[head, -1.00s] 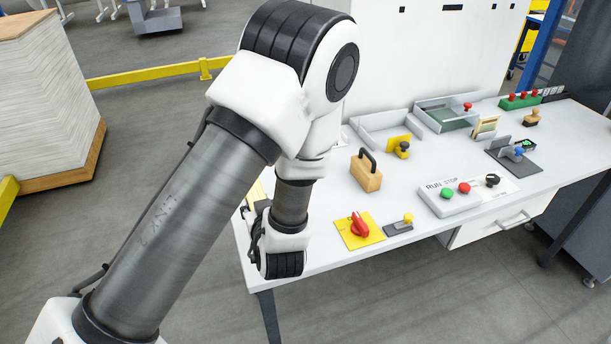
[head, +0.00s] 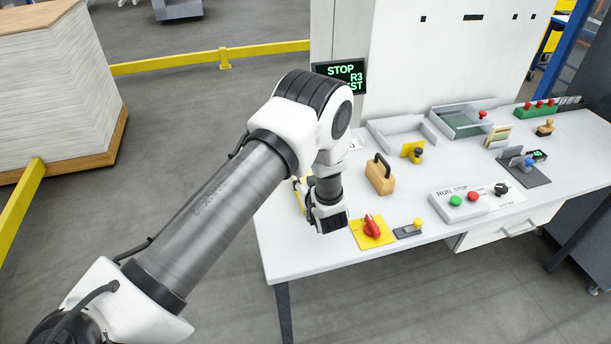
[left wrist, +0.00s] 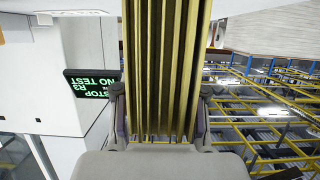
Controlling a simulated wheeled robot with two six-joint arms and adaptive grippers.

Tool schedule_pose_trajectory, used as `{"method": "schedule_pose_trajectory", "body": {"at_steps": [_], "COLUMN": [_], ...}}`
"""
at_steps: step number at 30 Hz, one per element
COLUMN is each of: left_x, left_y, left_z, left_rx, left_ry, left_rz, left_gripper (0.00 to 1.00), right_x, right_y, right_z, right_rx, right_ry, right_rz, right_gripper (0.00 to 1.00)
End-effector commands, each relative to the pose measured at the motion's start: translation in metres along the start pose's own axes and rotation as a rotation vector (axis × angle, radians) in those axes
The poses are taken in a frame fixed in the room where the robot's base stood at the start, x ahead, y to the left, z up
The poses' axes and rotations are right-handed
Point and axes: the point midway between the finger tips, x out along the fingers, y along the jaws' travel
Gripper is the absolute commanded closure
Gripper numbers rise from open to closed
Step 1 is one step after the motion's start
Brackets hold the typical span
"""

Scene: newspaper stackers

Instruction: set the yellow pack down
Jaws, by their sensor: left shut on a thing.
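In the left wrist view the yellow pack (left wrist: 165,60) is a stack of thin yellow sheets seen edge-on, running up through the middle of the picture. My left gripper (left wrist: 161,100) has a finger on each side of it and is shut on it. In the head view my left wrist is over the left end of the white table (head: 290,262). Only a small yellowish part of the pack (head: 299,185) shows beside the wrist, and the fingers are mostly hidden. I cannot tell whether the pack touches the table. My right gripper is not in view.
A red knob on a yellow plate (head: 371,231), a wooden block with a black handle (head: 380,176) and a RUN/STOP button box (head: 470,201) stand right of my wrist. Grey trays (head: 398,131) lie behind. A dark screen with green text (head: 341,76) stands at the back left.

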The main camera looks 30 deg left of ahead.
Motion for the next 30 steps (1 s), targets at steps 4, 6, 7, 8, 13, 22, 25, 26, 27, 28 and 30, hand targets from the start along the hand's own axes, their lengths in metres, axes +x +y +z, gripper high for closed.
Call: {"method": "schedule_pose_trajectory", "body": {"at_steps": [4,6,7,8,13,22,25,26,27,28,30], "left_x": [0.000,0.000,0.000,0.000,0.000,-0.034,-0.061,-0.069,-0.079,-0.086,-0.101], "left_y": [0.000,0.000,0.000,0.000,0.000,0.001,0.002,0.002,0.002,0.002,0.002], "left_z": [0.000,0.000,0.000,0.000,0.000,0.002,0.002,0.002,0.002,0.002,0.001], "left_rx": [-0.001,-0.001,-0.001,-0.001,-0.001,0.002,0.003,0.004,0.003,0.004,0.003], "left_ry": [0.001,0.001,0.001,0.001,0.001,0.002,0.004,0.004,0.004,0.004,0.004], "left_rz": [0.001,0.001,0.001,0.001,0.000,0.004,0.006,0.005,0.007,0.005,0.005], "left_gripper": [0.52,0.34,0.34,0.34,0.34,0.34,0.34,0.34,0.34,0.34,0.34], "right_x": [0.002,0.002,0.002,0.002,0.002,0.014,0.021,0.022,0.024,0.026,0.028], "right_y": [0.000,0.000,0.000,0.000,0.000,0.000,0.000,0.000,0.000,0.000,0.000], "right_z": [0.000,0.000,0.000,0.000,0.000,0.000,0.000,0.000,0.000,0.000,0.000], "right_rx": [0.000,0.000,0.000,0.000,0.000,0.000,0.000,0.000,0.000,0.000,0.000], "right_ry": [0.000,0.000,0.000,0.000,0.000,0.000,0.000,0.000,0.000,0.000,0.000], "right_rz": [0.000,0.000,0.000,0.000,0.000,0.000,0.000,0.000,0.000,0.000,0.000], "right_gripper": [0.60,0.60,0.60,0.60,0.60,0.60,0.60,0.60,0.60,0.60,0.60]}}
